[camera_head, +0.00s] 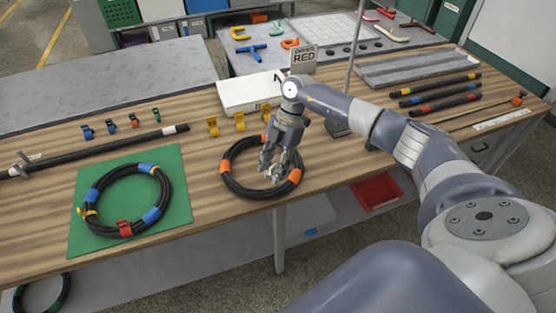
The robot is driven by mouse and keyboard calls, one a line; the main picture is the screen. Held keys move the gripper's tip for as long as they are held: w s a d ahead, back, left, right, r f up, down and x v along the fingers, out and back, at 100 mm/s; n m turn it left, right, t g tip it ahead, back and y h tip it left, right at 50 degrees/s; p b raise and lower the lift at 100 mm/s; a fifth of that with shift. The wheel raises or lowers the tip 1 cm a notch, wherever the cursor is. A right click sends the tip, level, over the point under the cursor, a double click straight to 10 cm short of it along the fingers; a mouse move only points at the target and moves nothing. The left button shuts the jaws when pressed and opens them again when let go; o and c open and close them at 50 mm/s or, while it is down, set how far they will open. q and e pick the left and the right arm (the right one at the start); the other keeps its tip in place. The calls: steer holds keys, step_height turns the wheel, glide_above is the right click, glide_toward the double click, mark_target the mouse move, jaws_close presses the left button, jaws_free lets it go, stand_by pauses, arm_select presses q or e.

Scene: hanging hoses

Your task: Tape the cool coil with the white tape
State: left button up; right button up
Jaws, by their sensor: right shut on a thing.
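A black coil (97,184) with blue bands, a yellow band and a red clip-like piece lies on the green mat (181,203) at the left. A second black coil (232,182) with orange bands lies on the wooden bench near the middle. My right gripper (272,173) points down over this orange-banded coil, at its inner right side. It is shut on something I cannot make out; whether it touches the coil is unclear. I cannot make out a white tape roll. My left gripper is out of view.
Small blue, orange and green pieces (111,128) and yellow pieces (239,121) stand behind the coils. A black hose (100,152) lies at the left. A white box (247,97), a sign (303,57) and an upright pole (352,62) stand behind my gripper. Banded rods (440,91) lie right.

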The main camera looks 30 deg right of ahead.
steer(key=m, duration=0.1)
steer(key=d+m+t, duration=0.1)
steer(key=m, duration=0.1)
steer(key=shift+s+f, duration=0.1)
steer(key=shift+d+f+m+t+p, duration=0.15)
steer(key=shift+m+t+p, duration=0.15)
steer(key=shift+m, duration=0.2)
steer(key=shift+p, duration=0.3)
steer(key=shift+f+b, duration=1)
steer(key=shift+f, duration=0.8)
steer(key=shift+f, duration=0.1)
steer(key=shift+p, duration=0.3)
